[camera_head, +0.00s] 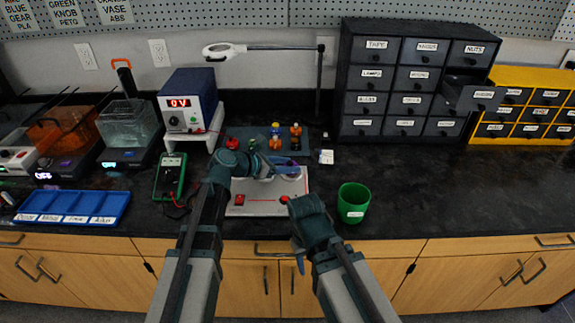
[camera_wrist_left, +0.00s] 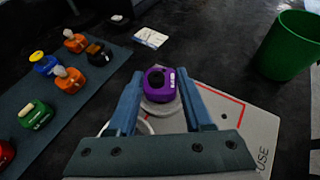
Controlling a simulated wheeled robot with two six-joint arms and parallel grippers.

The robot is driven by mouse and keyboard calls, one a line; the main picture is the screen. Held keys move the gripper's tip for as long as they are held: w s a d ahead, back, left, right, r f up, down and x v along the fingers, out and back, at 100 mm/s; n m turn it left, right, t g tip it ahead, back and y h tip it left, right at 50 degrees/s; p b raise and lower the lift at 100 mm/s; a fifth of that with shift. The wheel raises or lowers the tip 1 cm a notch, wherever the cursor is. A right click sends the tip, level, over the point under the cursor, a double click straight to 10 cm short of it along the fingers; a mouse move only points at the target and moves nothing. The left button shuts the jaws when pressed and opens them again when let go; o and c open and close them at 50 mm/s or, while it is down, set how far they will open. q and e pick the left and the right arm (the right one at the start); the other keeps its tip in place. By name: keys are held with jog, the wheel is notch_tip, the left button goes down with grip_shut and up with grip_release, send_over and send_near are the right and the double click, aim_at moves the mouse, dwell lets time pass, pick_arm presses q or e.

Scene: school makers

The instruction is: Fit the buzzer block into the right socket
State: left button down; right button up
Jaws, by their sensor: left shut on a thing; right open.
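In the head view the purple block (camera_head: 291,174) is partly hidden by that gripper (camera_head: 277,171), at the far part of the pale board (camera_head: 262,207). The left gripper is shut on it. Pale ring shapes and a red outline on the board (camera_wrist_left: 235,118) show around it; I cannot tell whether it touches the board. The right socket is not clearly visible. My right gripper (camera_head: 299,264) is open and empty at the counter's front edge.
A blue-grey mat (camera_wrist_left: 50,108) with several coloured blocks lies behind the board. A green cup (camera_head: 354,203) stands to its right, a green multimeter (camera_head: 169,176) and blue tray (camera_head: 70,208) to its left. A small white labelled item (camera_head: 326,157) lies nearby.

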pick_arm(q)
jog(key=shift+f+b, duration=0.6)
dwell(0.4)
jog(key=c, duration=0.6)
grip_release()
jog(key=shift+p+v, duration=2.4)
jog(key=shift+v, duration=3.15)
